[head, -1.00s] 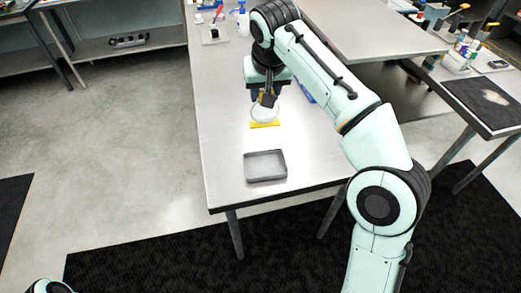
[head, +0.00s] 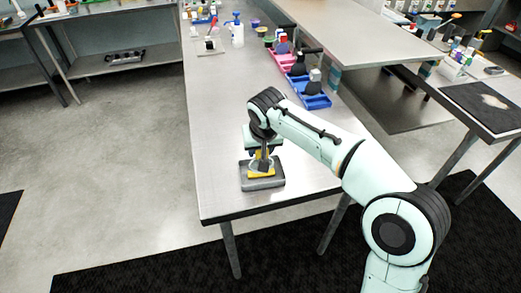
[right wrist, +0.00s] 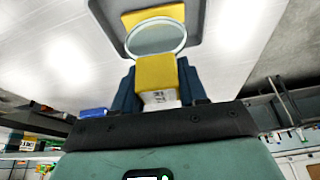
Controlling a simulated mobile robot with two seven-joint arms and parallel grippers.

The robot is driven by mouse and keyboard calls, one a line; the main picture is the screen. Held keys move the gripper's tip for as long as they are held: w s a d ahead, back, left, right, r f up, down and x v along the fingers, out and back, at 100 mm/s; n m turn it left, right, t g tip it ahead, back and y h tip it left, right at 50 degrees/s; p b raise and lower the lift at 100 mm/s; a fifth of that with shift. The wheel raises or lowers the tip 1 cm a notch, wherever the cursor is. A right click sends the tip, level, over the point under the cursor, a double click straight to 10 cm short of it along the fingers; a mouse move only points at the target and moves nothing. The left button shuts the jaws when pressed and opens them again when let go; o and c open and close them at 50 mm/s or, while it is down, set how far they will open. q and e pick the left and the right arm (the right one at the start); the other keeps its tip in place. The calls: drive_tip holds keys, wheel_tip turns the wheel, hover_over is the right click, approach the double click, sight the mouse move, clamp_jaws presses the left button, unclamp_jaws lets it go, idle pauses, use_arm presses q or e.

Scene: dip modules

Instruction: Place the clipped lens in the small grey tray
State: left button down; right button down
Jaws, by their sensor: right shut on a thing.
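The small grey tray (head: 262,185) sits near the front edge of the metal table, and part of it also shows in the right wrist view (right wrist: 112,18). My right gripper (head: 262,164) is directly over the tray, pointing down. In the right wrist view the gripper (right wrist: 157,88) is shut on the clipped lens, at a yellow block. My left gripper is out of view.
Blue trays (head: 314,101) and a pink tray (head: 282,61) with dark-handled things stand farther back along the table's right side. A white bottle (head: 238,36) stands at the back. The table left of my right arm is mostly clear.

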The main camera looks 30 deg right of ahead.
drive_tip(key=shift+f, duration=0.15)
drive_tip(key=c, duration=0.6)
unclamp_jaws()
drive_tip(key=shift+r, duration=0.25)
drive_tip(key=p+v, duration=0.2)
drive_tip(key=v, duration=1)
drive_tip(key=shift+w+f, duration=0.1)
